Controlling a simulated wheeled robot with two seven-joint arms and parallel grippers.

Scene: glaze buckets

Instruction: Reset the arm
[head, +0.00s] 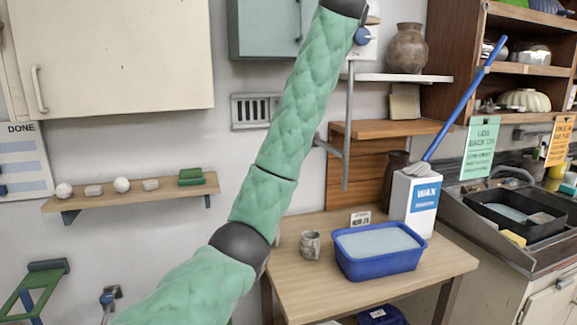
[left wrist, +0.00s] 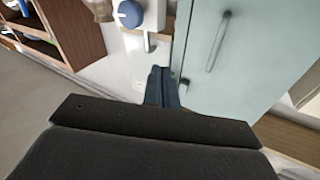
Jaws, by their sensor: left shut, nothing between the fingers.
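My left arm, in a green padded sleeve, rises from the bottom left of the head view to the top edge, where its gripper is cut off. In the left wrist view my left gripper (left wrist: 162,72) is shut, with its two dark fingers together and nothing between them. It points towards the wall near a pale teal cabinet (left wrist: 240,60) and a white device with a blue knob (left wrist: 130,13). My right gripper is in neither view.
A blue tub (head: 380,262) of pale liquid, a small grey cup (head: 310,246) and a white WAX box (head: 414,200) with a blue-handled tool stand on a wooden table (head: 310,290). A wall shelf (head: 135,194) with small items is at left. A cream cabinet (head: 120,60) hangs above it.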

